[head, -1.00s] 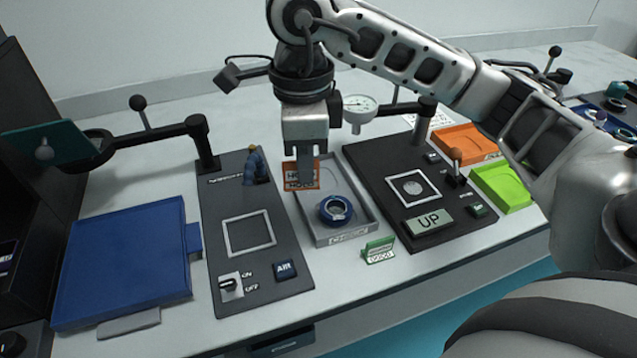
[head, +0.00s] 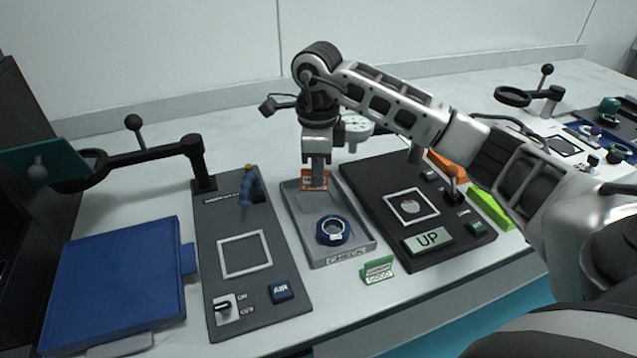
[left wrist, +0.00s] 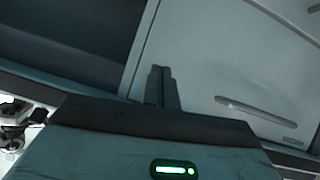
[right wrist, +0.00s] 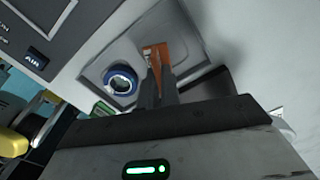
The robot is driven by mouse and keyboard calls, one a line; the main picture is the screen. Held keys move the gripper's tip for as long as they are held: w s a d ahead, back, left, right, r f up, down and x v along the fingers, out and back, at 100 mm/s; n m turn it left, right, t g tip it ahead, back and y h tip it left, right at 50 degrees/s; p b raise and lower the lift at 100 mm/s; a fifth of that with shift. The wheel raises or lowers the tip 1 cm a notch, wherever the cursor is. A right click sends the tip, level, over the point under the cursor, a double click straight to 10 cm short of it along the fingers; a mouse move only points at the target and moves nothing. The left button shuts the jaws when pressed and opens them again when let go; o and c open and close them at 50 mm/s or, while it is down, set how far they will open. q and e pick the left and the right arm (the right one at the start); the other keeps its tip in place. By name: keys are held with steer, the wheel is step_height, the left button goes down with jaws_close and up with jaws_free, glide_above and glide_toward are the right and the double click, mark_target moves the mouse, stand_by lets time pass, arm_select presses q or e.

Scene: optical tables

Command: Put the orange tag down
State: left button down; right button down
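The orange tag (head: 315,179) is upright at the back end of the grey tray marked CHECK (head: 352,259). My right gripper (head: 318,183) points down over that end of the tray, shut on the tag. In the right wrist view the tag (right wrist: 157,54) shows at the tips of the right fingers (right wrist: 160,78). I cannot tell whether its lower edge touches the tray floor. My left gripper (left wrist: 161,70) is shut and empty in the left wrist view, in front of a pale cabinet surface; it is outside the head view.
A blue ring (head: 333,230) lies in the front of the tray. A dial gauge (head: 357,127) stands near my right wrist. A green sign (head: 378,270) stands in front.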

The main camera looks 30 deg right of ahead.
steer(key=shift+w+d+f, duration=0.15)
steer(key=shift+d+f, duration=0.05)
steer(key=shift+f, duration=0.15)
steer(key=shift+w+f, duration=0.1)
steer(key=shift+f, duration=1.5)
steer(key=shift+f, duration=0.2)
steer(key=c, duration=1.6)
jaws_free()
steer(key=shift+r, duration=0.2)
step_height(320, 180, up, 12)
steer(key=shift+r, duration=0.1)
